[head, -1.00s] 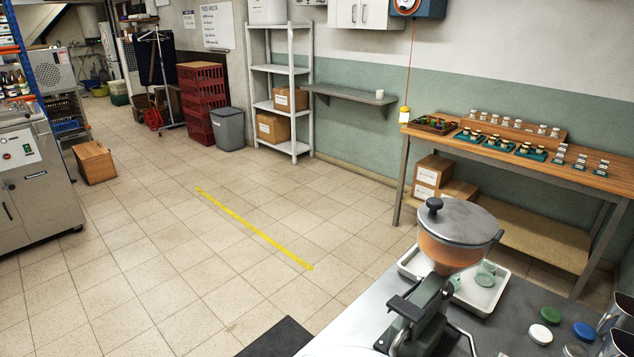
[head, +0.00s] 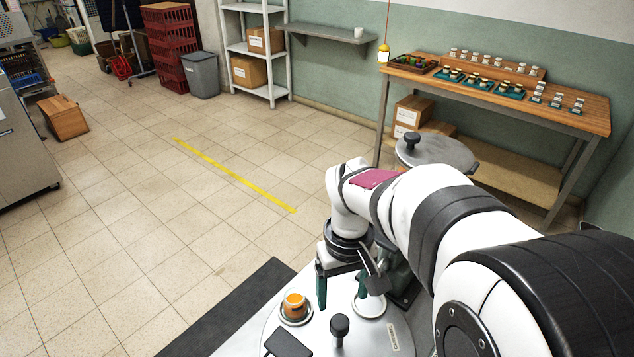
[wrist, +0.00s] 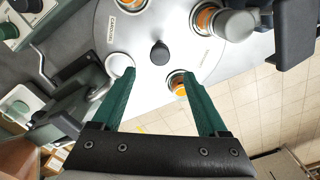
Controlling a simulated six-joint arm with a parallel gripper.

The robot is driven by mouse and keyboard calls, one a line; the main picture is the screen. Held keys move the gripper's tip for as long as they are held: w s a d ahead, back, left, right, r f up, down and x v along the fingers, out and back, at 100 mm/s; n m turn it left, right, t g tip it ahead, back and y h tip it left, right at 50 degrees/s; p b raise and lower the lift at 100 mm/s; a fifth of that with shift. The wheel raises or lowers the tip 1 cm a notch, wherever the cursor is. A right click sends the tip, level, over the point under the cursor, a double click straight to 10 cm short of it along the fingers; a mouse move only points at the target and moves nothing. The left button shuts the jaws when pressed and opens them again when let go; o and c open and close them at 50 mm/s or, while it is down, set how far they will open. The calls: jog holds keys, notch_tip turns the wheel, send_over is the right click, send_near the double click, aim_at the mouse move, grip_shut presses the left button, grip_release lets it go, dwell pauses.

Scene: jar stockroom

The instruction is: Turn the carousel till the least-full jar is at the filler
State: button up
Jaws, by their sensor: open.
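The carousel (head: 272,325) is a pale round plate with a black centre knob (head: 340,326), also in the wrist view (wrist: 159,53). A jar with orange contents (head: 295,308) stands on its left side. A pale round spot (head: 368,304) shows right of the knob; I cannot tell whether it is a jar or an empty seat. The filler's hopper lid (head: 437,150) shows behind my arm; its body is mostly hidden. My gripper (head: 348,290) is open above the carousel. In the wrist view, one orange jar (wrist: 178,84) lies near the right fingertip, another (wrist: 206,20) above right.
A crank handle (wrist: 42,68) and grey machine parts lie left of the carousel in the wrist view. The workbench (head: 560,102) at the back right holds several small jars. The tiled floor at left is open.

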aim_at(340, 321)
notch_tip(340, 321, down, 10)
jog(key=shift+f, duration=0.1)
grip_shut()
dwell(0.4)
dwell(1.1)
